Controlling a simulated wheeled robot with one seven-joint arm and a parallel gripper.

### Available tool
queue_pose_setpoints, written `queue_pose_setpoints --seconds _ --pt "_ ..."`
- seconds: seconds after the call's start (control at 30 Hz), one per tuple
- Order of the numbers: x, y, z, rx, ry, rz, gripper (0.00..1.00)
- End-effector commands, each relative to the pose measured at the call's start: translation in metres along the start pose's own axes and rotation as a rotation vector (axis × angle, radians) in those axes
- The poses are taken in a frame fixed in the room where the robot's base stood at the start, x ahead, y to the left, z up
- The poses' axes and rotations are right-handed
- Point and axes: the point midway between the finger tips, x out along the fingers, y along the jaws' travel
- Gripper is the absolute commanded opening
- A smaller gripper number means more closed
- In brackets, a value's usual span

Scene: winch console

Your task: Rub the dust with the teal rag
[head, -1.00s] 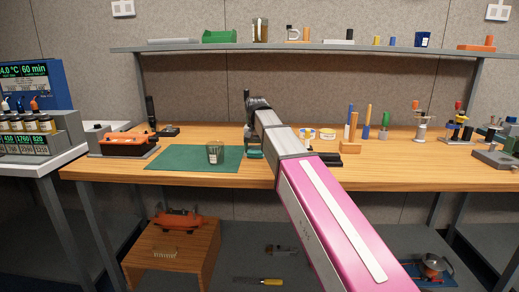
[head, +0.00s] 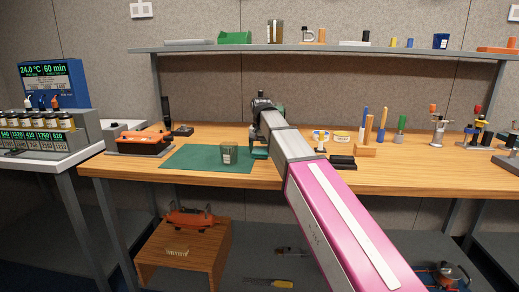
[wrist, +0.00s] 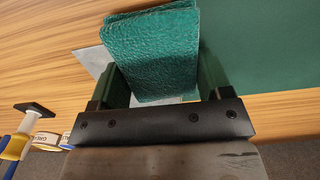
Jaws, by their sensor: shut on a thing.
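The teal rag (wrist: 152,48) is a folded, textured cloth held between the two dark green fingers of my gripper (wrist: 160,84). In the head view my gripper (head: 260,146) points down at the bench, just right of the green mat (head: 190,160), and the rag is hardly visible there. A pale grey patch (wrist: 92,60) shows on the wood beside and under the rag in the wrist view. It may be the dust. Whether the rag touches it, I cannot tell.
A dark glass jar (head: 229,154) stands on the mat close to the left of my gripper. An orange device (head: 146,139) sits further left. A black block (head: 342,162) and a wooden peg stand (head: 364,151) are on the right. A shelf (head: 330,48) runs above.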

Motion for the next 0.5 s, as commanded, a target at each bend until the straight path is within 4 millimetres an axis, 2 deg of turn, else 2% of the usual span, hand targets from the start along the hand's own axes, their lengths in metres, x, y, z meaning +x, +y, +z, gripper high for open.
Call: queue_pose_setpoints --seconds 0.33,0.5 --pt "0.003 0.028 0.001 0.002 -0.001 0.001 0.53" --pt "0.004 0.035 0.001 0.001 -0.001 0.002 0.53"
